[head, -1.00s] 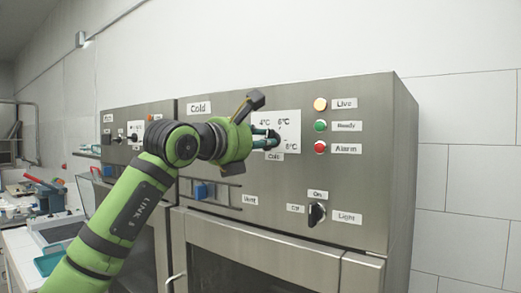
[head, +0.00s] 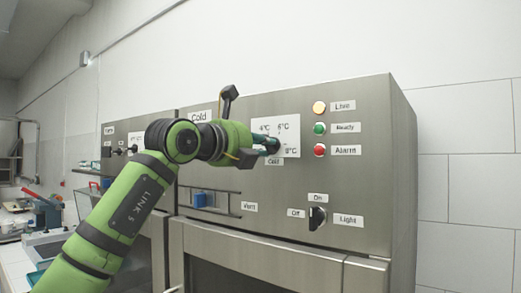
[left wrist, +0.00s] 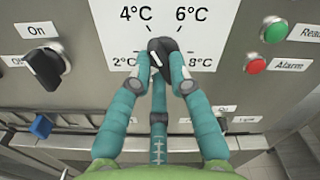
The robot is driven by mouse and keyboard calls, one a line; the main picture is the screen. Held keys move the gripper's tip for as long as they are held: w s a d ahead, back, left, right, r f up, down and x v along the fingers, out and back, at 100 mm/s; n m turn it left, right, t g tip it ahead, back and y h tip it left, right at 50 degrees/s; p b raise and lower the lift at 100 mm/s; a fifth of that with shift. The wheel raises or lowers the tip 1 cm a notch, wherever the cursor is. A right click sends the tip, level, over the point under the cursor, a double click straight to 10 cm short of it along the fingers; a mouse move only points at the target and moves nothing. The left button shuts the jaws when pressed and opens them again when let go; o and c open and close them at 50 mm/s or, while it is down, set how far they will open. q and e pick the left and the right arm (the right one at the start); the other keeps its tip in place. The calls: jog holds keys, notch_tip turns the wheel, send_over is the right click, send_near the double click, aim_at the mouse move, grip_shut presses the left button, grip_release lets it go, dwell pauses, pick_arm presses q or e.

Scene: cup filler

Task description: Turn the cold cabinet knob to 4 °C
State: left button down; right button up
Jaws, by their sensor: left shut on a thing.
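The cold cabinet knob (left wrist: 160,50) is black and sits on a white dial plate (left wrist: 207,42) marked 2, 4, 6 and 8 °C. My left gripper (left wrist: 163,70) is shut on the knob, its teal fingers on the knob's left and right sides and a third finger below. A pale mark shows on the knob between the fingers, but I cannot tell which number it points to. My right gripper is not in view.
Right of the plate are the yellow Live lamp (head: 319,107), green Ready lamp (head: 320,128) and red Alarm lamp (head: 320,150). The Light knob (head: 317,218) is below. A blue vent slider (head: 200,200) sits below my wrist. Another black knob (left wrist: 46,68) is at left in the wrist view.

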pick_arm(q)
jog(key=shift+r, duration=0.2)
dwell(0.4)
jog(key=c, duration=1.1)
grip_release()
jog(key=shift+c, duration=0.2)
jog(key=shift+f, duration=0.1)
jog(key=v, duration=1.2)
